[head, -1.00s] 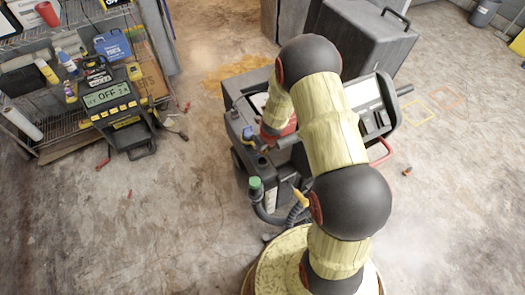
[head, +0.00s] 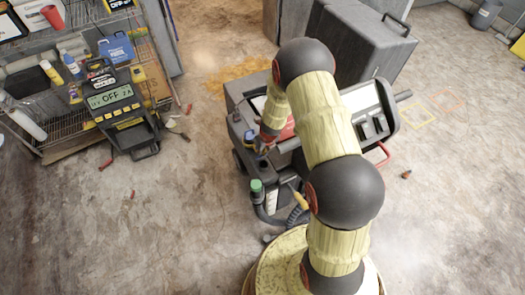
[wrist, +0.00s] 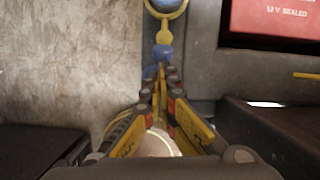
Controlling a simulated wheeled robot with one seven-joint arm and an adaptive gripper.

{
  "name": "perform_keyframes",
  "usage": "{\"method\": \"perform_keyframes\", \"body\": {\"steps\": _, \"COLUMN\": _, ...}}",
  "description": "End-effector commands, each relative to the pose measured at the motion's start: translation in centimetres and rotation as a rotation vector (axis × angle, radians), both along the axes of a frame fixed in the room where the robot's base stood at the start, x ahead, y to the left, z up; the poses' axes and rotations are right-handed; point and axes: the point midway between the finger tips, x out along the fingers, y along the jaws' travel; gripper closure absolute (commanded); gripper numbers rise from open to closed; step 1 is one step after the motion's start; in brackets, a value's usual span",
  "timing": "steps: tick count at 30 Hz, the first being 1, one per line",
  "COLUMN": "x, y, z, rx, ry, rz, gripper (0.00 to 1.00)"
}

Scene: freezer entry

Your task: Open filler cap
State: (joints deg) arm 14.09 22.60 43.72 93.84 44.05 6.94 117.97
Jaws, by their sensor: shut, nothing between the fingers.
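A grey wheeled machine (head: 240,88) stands in the middle of the head view, partly hidden by my arm. A blue knob or cap (wrist: 163,52) with a yellow strap and ring (wrist: 163,30) is on its side in the wrist view; I cannot tell for sure that it is the filler cap. A green cap (head: 256,186) tops a fitting at the machine's near left corner. My gripper (wrist: 160,76) is shut and empty, its fingertips just below the blue part; I cannot tell if they touch it. In the head view the fingers are small beside the machine's left side.
A wire shelf (head: 75,50) with bottles and boxes stands at the left. A large grey case (head: 360,40) stands behind the machine. The concrete floor at the lower left is clear.

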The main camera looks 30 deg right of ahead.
Motion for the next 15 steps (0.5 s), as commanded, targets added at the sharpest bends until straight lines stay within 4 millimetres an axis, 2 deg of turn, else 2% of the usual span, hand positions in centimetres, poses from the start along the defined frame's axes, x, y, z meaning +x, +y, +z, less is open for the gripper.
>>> {"method": "perform_keyframes", "body": {"steps": 6, "x": 1.4, "y": 0.0, "z": 0.7, "rx": 0.001, "ry": 0.001, "rz": 0.000, "gripper": 1.00}}
{"method": "perform_keyframes", "body": {"steps": 15, "x": 2.8, "y": 0.0, "z": 0.5, "rx": 0.001, "ry": 0.001, "rz": -0.001, "gripper": 1.00}}
